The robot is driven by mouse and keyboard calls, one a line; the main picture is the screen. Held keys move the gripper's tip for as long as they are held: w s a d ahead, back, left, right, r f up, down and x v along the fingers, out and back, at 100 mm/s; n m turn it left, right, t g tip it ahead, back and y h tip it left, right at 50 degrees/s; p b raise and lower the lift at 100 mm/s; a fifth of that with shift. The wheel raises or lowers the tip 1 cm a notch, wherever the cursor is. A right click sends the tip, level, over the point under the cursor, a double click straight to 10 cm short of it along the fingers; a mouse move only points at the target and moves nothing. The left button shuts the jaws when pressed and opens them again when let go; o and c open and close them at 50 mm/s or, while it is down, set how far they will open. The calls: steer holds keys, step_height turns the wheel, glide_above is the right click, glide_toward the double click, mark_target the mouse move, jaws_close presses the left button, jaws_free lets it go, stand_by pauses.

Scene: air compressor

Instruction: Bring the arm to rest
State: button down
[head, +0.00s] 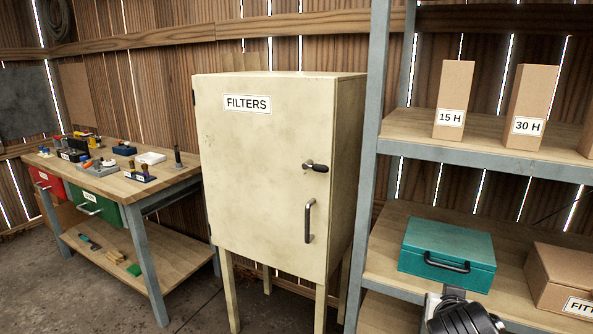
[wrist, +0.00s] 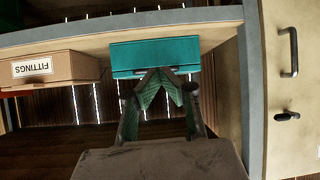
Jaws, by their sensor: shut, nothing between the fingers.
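My gripper (wrist: 166,74) shows in the wrist view, where the picture is upside down. Its two fingers come together at the tips and hold nothing. The tips overlap the edge of a teal metal box (wrist: 160,50) in that picture; I cannot tell whether they touch it. In the head view the teal box (head: 446,252) sits closed on the middle shelf, its dark handle facing out. A black and grey part of my arm (head: 466,318) shows at the bottom edge, below the box. The fingers cannot be made out there.
A grey-framed shelf rack (head: 372,150) holds cartons marked 15 H (head: 453,90) and 30 H (head: 530,90), and a FITTINGS carton (head: 562,275). A cream FILTERS cabinet (head: 265,190) stands shut left of it. A workbench (head: 150,186) with tools is farther left. Floor between is clear.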

steer(key=s+a+r+n+g+y, duration=0.1)
steer(key=s+a+n+y, duration=0.1)
steer(key=s+a, duration=0.3)
steer(key=s+a+r+n+g+y, duration=0.2)
steer(key=s+a+y, duration=0.1)
steer(key=s+a, duration=0.2)
steer(key=shift+s+a+r, duration=0.2)
steer(key=shift+s+r, duration=0.1)
steer(key=shift+s, duration=0.1)
